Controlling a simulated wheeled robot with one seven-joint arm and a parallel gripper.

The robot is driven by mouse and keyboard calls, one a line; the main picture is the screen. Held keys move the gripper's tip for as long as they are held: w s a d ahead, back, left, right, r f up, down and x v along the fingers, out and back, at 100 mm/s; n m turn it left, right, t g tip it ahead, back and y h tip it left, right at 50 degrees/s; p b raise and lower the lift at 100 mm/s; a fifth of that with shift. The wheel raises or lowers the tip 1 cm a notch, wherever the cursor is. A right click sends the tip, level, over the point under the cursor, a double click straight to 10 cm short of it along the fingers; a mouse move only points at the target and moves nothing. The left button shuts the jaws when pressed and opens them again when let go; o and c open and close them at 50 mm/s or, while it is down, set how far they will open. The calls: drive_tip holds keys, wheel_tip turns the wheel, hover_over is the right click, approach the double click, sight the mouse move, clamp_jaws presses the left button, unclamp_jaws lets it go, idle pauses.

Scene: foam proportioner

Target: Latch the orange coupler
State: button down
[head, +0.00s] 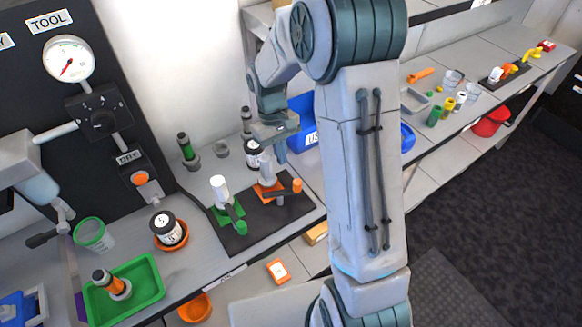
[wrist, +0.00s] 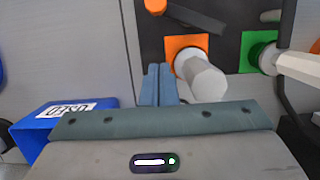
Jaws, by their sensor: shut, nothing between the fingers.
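The orange coupler has an orange base plate (head: 262,194) on a black mat, with a pale cylinder standing on it. Its dark lever lies out to the right and ends in an orange knob (head: 297,185). In the wrist view the orange plate (wrist: 178,43), pale cylinder (wrist: 203,78) and orange knob (wrist: 155,5) show. My gripper (head: 281,156) is shut and empty, above and behind the coupler in the head view. In the wrist view my gripper (wrist: 160,70) is just left of the cylinder; contact cannot be told.
The green coupler (head: 221,212) stands left of the orange one, its lever toward the front. A blue bin (head: 301,112) is behind my gripper, and canisters stand along the back. A green tray (head: 150,273) sits at the front left.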

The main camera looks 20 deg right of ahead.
drive_tip(key=shift+x, duration=1.05)
drive_tip(key=s, duration=0.2)
drive_tip(key=s+d+p, duration=0.1)
drive_tip(key=shift+s+d, duration=0.15)
drive_tip(key=shift+s, duration=0.2)
